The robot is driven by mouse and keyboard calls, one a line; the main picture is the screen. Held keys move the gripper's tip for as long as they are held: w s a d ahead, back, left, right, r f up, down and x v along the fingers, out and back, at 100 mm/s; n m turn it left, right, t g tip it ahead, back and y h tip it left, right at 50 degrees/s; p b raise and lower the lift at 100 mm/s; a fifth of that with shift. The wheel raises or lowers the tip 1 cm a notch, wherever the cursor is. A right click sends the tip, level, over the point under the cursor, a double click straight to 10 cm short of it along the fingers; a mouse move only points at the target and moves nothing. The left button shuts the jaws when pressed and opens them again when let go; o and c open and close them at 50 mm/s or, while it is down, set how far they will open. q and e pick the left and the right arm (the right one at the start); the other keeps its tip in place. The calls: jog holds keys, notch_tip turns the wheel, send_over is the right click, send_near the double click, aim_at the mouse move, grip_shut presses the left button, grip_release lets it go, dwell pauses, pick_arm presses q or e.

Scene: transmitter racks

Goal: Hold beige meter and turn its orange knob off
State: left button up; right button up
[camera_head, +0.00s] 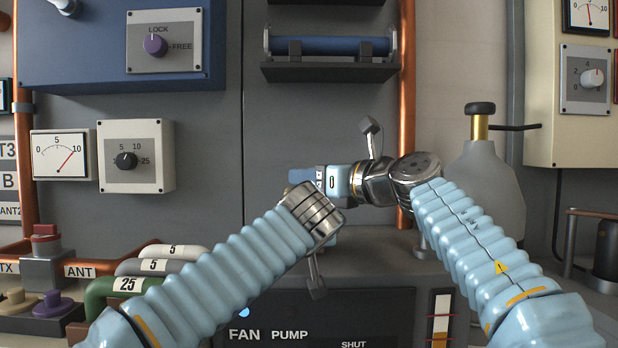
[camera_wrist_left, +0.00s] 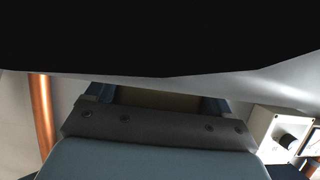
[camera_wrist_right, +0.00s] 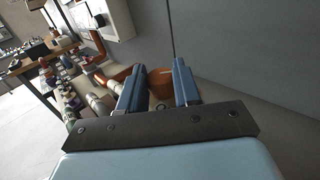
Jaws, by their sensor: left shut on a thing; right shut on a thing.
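The beige meter is mostly hidden in the head view, behind my left wrist and the right gripper. In the left wrist view a shaded brownish-beige surface (camera_wrist_left: 155,99), which I take for the meter, lies between the fingers of my left gripper (camera_wrist_left: 158,102). A large black shape covers the fingertips there. My right gripper (camera_head: 304,175) points left, just above the left wrist. In the right wrist view its two blue fingers (camera_wrist_right: 158,84) are on either side of an orange piece (camera_wrist_right: 160,82), which looks like the orange knob. The knob's setting cannot be read.
A grey panel with a blue cylinder on a shelf (camera_head: 330,71) stands behind. A white meter (camera_head: 60,155) and a dial box (camera_head: 136,157) are at left. A grey bottle (camera_head: 485,185) and copper pipe (camera_head: 407,100) stand close to the right arm. Coloured hoses (camera_head: 120,287) lie lower left.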

jog(key=shift+w+d+r+n+g+y, duration=0.1)
jog(key=shift+w+n+g+y, duration=0.1)
jog(key=shift+n+g+y, duration=0.5)
jog(key=shift+w+d+n+g+y, duration=0.15)
jog(key=shift+n+g+y, duration=0.3)
jog(key=shift+g, duration=0.35)
jog(key=shift+n+g, duration=0.25)
jog(key=shift+g, duration=0.05)
jog(key=shift+s+a+g+y, duration=0.15)
jog(key=shift+s+g+y, duration=0.1)
jog(key=shift+g, duration=0.05)
jog(key=o, duration=1.1)
jog(key=shift+c, duration=0.2)
jog(key=v, duration=1.2)
jog(key=shift+f, duration=0.2)
